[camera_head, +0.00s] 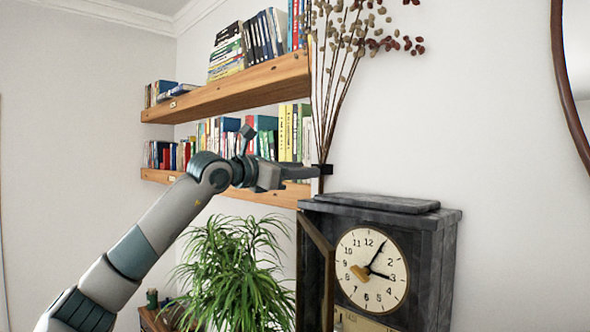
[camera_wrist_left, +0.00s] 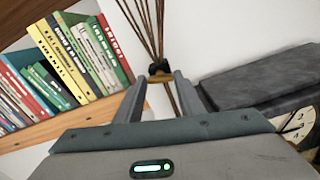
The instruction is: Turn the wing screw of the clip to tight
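A small black clip (camera_head: 322,170) sits on the stems of a bunch of dried branches (camera_head: 335,100), just above the dark clock case. In the left wrist view the clip (camera_wrist_left: 160,77) is seen around the stems, with a small brass-coloured part, which looks like the wing screw (camera_wrist_left: 155,67), at its top. My left gripper (camera_head: 312,172) reaches in from the left at the clip's height. In the left wrist view the two fingers (camera_wrist_left: 158,84) are apart, with the clip at or just beyond their tips. Contact cannot be told. My right gripper is not in view.
A dark stone clock case (camera_head: 440,260) with its narrow door open stands below and right of the clip. Wooden shelves (camera_head: 225,95) with books are behind my left arm. A green plant (camera_head: 235,275) is below it.

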